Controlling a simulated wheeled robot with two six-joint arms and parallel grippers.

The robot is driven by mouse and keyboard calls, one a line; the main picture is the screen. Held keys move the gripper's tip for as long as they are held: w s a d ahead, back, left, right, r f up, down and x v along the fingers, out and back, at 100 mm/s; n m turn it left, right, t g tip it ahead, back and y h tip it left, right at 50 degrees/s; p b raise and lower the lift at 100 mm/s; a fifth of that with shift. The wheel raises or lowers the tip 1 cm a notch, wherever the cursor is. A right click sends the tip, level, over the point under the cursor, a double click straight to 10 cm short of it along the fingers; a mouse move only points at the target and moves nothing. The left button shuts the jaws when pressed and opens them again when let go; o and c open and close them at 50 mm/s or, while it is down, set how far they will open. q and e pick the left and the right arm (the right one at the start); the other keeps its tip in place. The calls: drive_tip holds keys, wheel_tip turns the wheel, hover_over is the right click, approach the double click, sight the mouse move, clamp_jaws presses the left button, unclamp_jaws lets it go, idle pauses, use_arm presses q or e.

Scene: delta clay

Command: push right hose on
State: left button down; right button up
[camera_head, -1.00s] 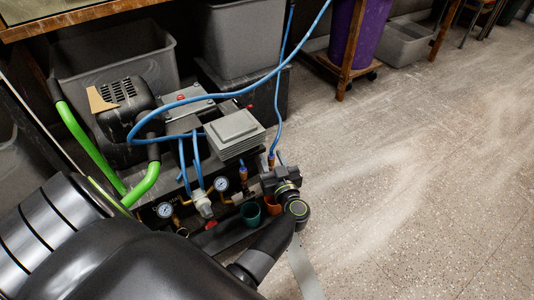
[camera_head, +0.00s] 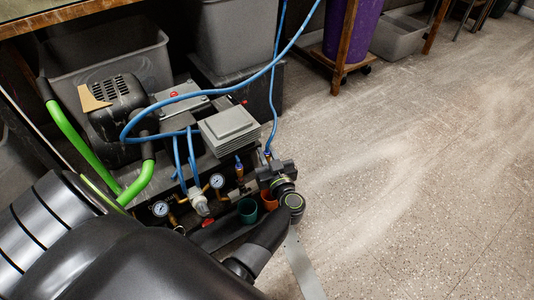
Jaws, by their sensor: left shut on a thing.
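The compressor unit (camera_head: 230,130) stands on the floor at left centre, with a black motor, a grey finned block and gauges. A long blue hose (camera_head: 274,95) comes down from the top to a fitting at the unit's front right. Its lower end is at my left gripper (camera_head: 266,168), which is shut on this hose end. The jaws are small and partly hidden by the wrist, so whether the hose sits fully on its fitting cannot be told. A short blue-topped fitting (camera_head: 239,169) stands just left of the gripper. My right gripper is not in view.
Two gauges (camera_head: 161,209) and a green cup (camera_head: 247,210) sit along the front of the unit. Grey bins (camera_head: 235,40) stand behind it, with a purple bin (camera_head: 362,30) at the back. The speckled floor (camera_head: 420,160) at right is clear.

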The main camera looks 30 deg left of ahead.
use_arm(q)
drive_tip(key=shift+f, duration=1.35)
drive_tip(key=c, duration=1.3)
unclamp_jaws()
drive_tip(key=shift+f, duration=0.15)
drive_tip(key=shift+c, duration=0.2)
